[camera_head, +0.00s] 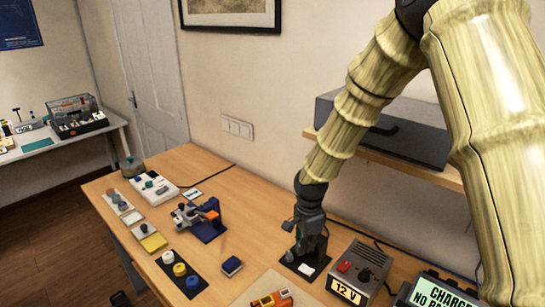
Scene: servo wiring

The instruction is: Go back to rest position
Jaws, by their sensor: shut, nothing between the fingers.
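My gripper (302,246) is dark grey and hangs at the end of my tan, bamboo-like arm. It points down, low over a small dark base (291,262) on the wooden table. Its fingers are shut and hold nothing that I can see. Whether the fingertips touch the device on the base I cannot tell, because the gripper covers part of it.
The table (203,163) carries a 12 V box (359,275), a blue and orange device (205,220), a small blue block (231,266), and a dark strip with round knobs (181,272). A shelf with a grey case (408,131) is behind my arm.

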